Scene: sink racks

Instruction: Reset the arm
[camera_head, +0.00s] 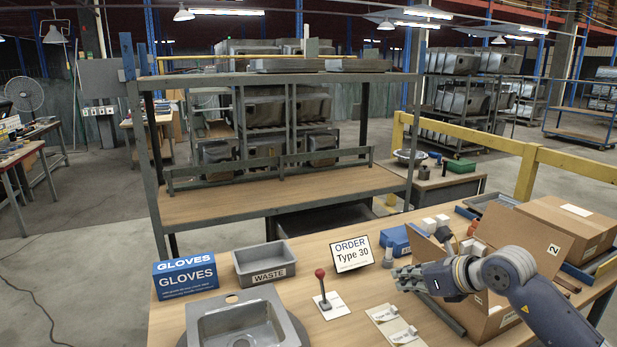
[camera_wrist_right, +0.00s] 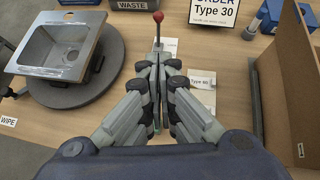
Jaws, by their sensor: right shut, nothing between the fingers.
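My right arm comes in from the lower right of the head view. Its gripper (camera_head: 408,278) is above the table (camera_head: 310,255), in front of an open cardboard box (camera_head: 530,245). In the right wrist view the gripper (camera_wrist_right: 160,70) is shut and empty, its two fingers together. The red-knobbed lever (camera_head: 321,285) is to the left of the gripper in the head view. In the wrist view the red knob (camera_wrist_right: 158,17) shows just beyond the fingertips. I cannot tell whether they touch. My left gripper is not in view.
A steel sink (camera_head: 243,322) rests on a round dark stand (camera_wrist_right: 105,75) at the table's front left. A waste bin (camera_head: 264,263), a gloves box (camera_head: 185,277) and an order sign (camera_head: 351,252) stand behind. Small labelled cards (camera_head: 395,326) lie near the front. An empty wooden rack shelf (camera_head: 285,193) is beyond.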

